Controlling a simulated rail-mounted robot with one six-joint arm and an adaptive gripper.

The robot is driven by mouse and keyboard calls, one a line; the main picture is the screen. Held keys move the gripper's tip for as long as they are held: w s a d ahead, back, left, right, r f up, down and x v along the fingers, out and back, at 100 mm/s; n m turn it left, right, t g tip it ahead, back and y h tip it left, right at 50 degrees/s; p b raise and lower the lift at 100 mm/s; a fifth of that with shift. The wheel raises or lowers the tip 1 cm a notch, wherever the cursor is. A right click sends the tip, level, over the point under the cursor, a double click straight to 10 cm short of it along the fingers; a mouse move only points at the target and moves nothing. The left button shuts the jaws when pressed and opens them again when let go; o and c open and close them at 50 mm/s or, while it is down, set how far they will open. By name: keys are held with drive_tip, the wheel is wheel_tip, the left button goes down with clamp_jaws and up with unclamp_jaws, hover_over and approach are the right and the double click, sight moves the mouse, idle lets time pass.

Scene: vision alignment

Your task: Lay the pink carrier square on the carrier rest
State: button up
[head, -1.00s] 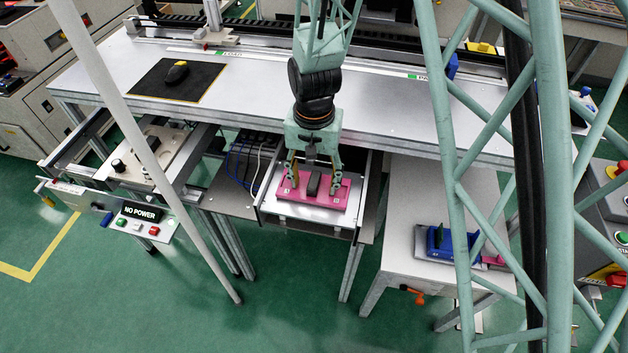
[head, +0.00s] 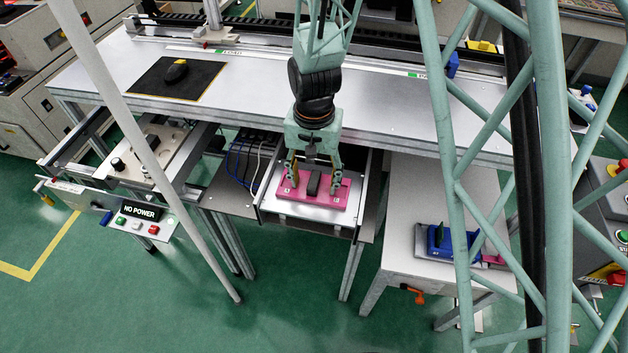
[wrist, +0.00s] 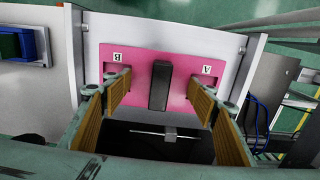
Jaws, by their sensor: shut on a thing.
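The pink carrier (head: 341,198) is a flat plate with a dark upright block (head: 314,184) at its middle and small white labels. It lies level over a white surface (head: 300,212) in the bay below the long bench; I cannot tell whether it touches that surface. My gripper (head: 313,180) points down over the carrier and is shut on it, one finger on each side of the dark block. The carrier (wrist: 185,62) also fills the middle of the wrist view, with the labels A and B. I cannot tell for sure which surface is the carrier rest.
Bay side walls (head: 368,195) stand close beside the carrier. A side table (head: 400,190) at right bears a blue fixture (head: 460,243) with green and pink parts. The long bench (head: 270,85) is behind, with a black mat (head: 178,78). A NO POWER panel (head: 138,212) is at left.

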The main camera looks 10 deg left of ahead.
sight(314, 180)
drive_tip(key=o, duration=1.1)
drive_tip(key=shift+r, duration=0.15)
drive_tip(key=shift+r, duration=5.8)
